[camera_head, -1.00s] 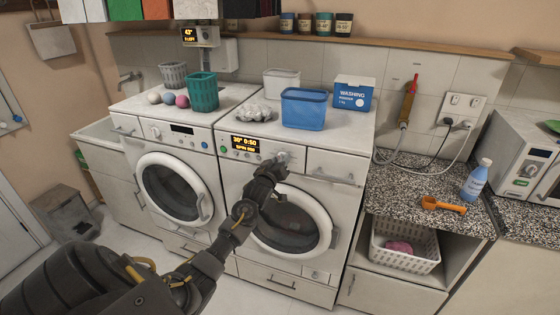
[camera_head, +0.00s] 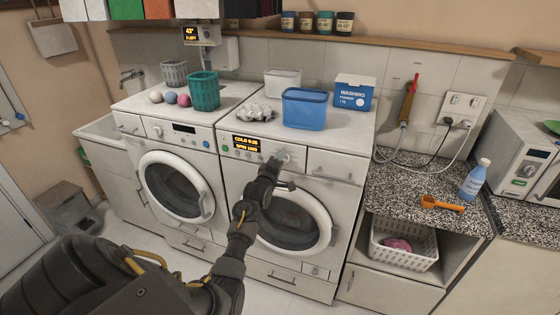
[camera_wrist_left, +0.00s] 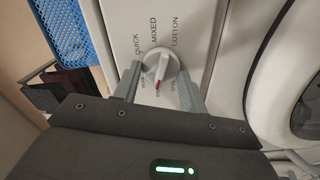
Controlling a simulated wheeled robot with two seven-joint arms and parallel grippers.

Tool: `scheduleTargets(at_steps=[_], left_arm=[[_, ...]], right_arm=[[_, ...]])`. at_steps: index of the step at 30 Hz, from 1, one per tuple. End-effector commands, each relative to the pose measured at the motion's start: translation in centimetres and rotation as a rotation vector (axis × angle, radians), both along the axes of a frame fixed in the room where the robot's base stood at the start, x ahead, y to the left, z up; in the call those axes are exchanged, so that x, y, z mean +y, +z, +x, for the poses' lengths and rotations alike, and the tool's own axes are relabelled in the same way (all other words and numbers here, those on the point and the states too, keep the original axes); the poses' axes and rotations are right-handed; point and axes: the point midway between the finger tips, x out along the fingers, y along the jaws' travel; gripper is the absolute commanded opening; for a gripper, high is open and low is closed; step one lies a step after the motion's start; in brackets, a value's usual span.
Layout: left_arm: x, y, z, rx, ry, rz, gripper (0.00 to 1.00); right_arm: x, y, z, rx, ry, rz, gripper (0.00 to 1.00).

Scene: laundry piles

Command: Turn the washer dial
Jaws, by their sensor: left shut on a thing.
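The washer dial (camera_head: 287,157) is a round white knob on the front panel of the right-hand washer (camera_head: 322,195). In the left wrist view the dial (camera_wrist_left: 159,66) has a red mark on its pointer, which points down in the picture. Labels around it include QUICK, MIXED and COTTON. My left gripper (camera_head: 277,165) is at the dial, and in the wrist view its two grey fingers (camera_wrist_left: 160,76) are on either side of the knob, shut on it. The washer's display (camera_head: 247,143) reads COLD 0:25. My right gripper is not in view.
A second washer (camera_head: 173,160) stands to the left. A blue basket (camera_head: 304,108) and a detergent box (camera_head: 354,93) stand on the washer top. To the right is a speckled counter (camera_head: 405,188) with an orange scoop (camera_head: 441,203) and a blue bottle (camera_head: 476,180).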

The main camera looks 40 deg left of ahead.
Motion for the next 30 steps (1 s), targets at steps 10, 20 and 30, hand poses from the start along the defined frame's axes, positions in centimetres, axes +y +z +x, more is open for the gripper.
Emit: scheduleTargets(at_steps=[10, 20, 30], left_arm=[[0.03, 0.06, 0.01, -0.031, 0.0, -0.083, 0.19], [0.06, 0.06, 0.01, -0.034, 0.001, -0.09, 0.19], [0.05, 0.02, 0.0, -0.032, 0.001, -0.089, 0.62]], right_arm=[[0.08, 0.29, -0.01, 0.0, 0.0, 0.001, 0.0], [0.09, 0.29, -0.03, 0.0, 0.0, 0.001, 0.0], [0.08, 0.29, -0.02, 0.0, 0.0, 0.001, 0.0]])
